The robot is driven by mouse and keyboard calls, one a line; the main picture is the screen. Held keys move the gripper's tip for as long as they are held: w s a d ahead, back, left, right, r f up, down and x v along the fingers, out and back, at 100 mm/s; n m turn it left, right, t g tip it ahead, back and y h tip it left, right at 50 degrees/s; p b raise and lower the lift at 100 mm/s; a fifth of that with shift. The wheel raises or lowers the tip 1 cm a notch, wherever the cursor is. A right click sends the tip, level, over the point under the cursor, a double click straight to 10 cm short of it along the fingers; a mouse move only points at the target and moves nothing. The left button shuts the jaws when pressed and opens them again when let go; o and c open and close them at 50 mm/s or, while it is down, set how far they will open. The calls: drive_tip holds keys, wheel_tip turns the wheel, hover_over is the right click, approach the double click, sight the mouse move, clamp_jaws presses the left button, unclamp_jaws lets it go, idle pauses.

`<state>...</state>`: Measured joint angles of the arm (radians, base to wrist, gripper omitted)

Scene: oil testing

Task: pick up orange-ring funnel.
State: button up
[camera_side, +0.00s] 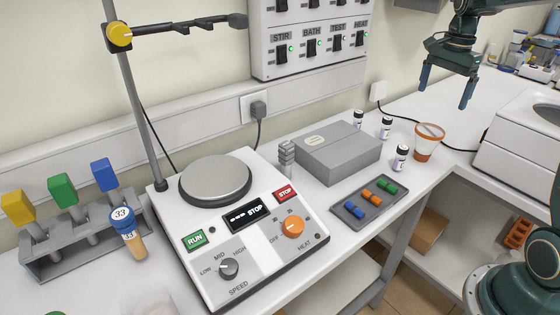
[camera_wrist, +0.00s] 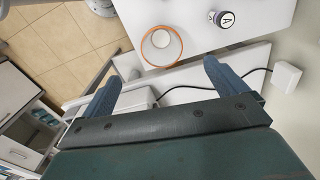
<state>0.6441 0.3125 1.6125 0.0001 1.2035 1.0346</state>
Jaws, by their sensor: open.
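The orange-ring funnel (camera_side: 429,142) stands upright at the right end of the white bench, with an orange rim and a pale inside. In the wrist view the funnel (camera_wrist: 161,42) shows from above as an orange ring, just beyond the fingertips and between their lines. My gripper (camera_side: 444,97) is open and empty, above the funnel and apart from it. Both blue fingers of my gripper (camera_wrist: 160,72) show in the wrist view with a wide gap between them.
Small vials (camera_side: 400,158) stand left of the funnel, near a grey box (camera_side: 338,152) and a tray (camera_side: 372,222) with coloured pieces. A black cable (camera_side: 452,147) runs behind the funnel. A white machine (camera_side: 515,150) stands at right.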

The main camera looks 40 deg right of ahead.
sight(431, 130)
drive_tip(key=shift+m, duration=0.3)
drive_tip(key=shift+d+f, duration=0.2)
drive_tip(key=shift+f, duration=1.35)
drive_tip(key=shift+d+f, duration=0.15)
drive_tip(key=shift+f, duration=1.35)
drive_tip(key=shift+d+f, duration=0.2)
drive_tip(key=shift+f, duration=1.35)
drive_tip(key=shift+f, duration=0.1)
drive_tip(key=shift+w+a+f, duration=0.1)
drive_tip(key=shift+f, duration=2.4)
drive_tip(key=shift+c, duration=0.3)
drive_tip(key=c, duration=1)
